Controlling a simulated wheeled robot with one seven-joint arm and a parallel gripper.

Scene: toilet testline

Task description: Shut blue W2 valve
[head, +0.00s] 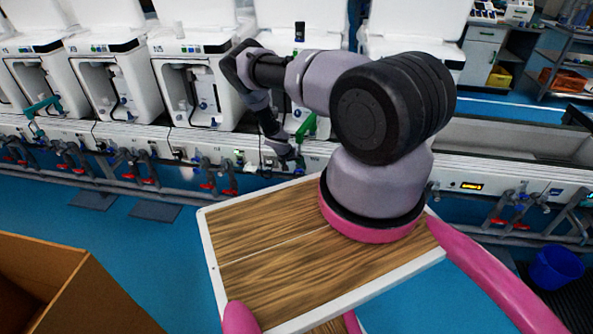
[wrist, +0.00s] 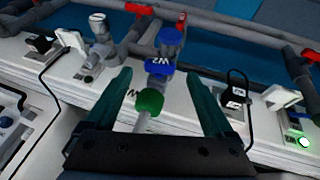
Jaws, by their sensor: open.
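A blue valve ring (wrist: 159,67) with upside-down lettering that looks like W2 sits on a grey pipe fitting in the wrist view. A blue cap (wrist: 171,36) is just beyond it, and a green collar (wrist: 149,101) is on the nearer side. My gripper (wrist: 158,76) is open, with one dark green finger on each side of this fitting. The blue ring appears between the fingertips; I cannot tell if they touch it. In the head view my gripper (head: 284,160) is small and partly hidden at the white bench rail, and the valve cannot be made out there.
A black cable loop (wrist: 238,92) stands right of the fingers, and a grey-white fitting (wrist: 98,45) stands to the left. Grey pipes with red handles (wrist: 140,9) run beyond. In the head view, white toilet units (head: 195,80) line the bench (head: 130,140), and a brown box (head: 75,290) is at lower left.

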